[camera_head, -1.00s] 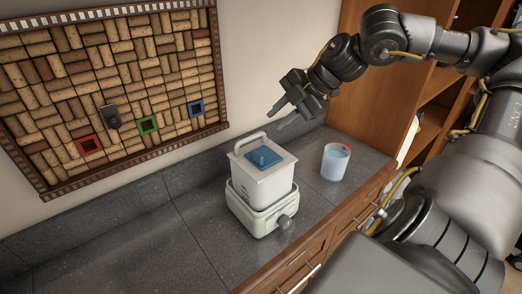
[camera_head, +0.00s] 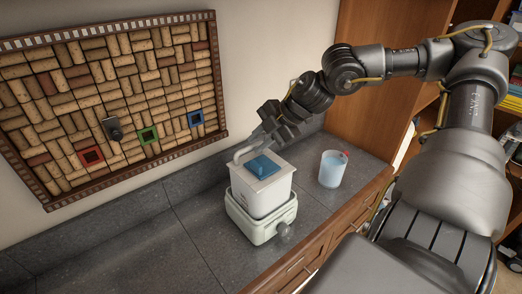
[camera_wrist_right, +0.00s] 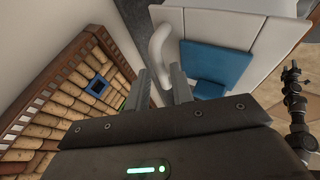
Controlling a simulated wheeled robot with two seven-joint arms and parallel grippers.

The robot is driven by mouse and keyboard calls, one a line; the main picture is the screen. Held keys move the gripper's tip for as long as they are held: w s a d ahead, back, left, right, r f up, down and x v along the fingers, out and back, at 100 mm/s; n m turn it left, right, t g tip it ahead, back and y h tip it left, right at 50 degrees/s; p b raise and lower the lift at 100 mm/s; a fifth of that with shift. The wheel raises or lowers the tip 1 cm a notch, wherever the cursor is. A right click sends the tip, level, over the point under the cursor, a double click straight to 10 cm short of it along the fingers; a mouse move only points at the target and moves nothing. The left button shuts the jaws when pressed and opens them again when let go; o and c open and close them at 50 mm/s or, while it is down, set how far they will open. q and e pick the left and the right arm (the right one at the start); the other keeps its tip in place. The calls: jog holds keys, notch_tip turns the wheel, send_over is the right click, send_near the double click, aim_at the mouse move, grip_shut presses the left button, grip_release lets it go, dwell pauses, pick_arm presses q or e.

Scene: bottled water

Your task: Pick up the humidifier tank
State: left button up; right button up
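The humidifier tank (camera_head: 258,195) is a white box with a blue square cap (camera_head: 263,166) and a white arched handle on top. It sits upright on a pale base (camera_head: 258,229) with a knob in front. My right gripper (camera_head: 262,136) is just above the back of the tank, by the handle. In the right wrist view its two fingers (camera_wrist_right: 160,87) are apart, and the handle (camera_wrist_right: 160,48) lies ahead of the gap between them. The blue cap (camera_wrist_right: 215,66) is to the right there. I cannot tell if a finger touches the handle. My left gripper is out of view.
A clear cup (camera_head: 332,170) of bluish water with a red detail on its rim stands right of the humidifier. A cork board (camera_head: 110,100) hangs on the wall behind. The grey counter (camera_head: 130,255) is clear on the left. A wooden cabinet (camera_head: 365,110) stands at the right.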

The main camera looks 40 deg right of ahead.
jog(key=shift+x, duration=0.95)
jog(key=shift+s, duration=0.1)
grip_shut()
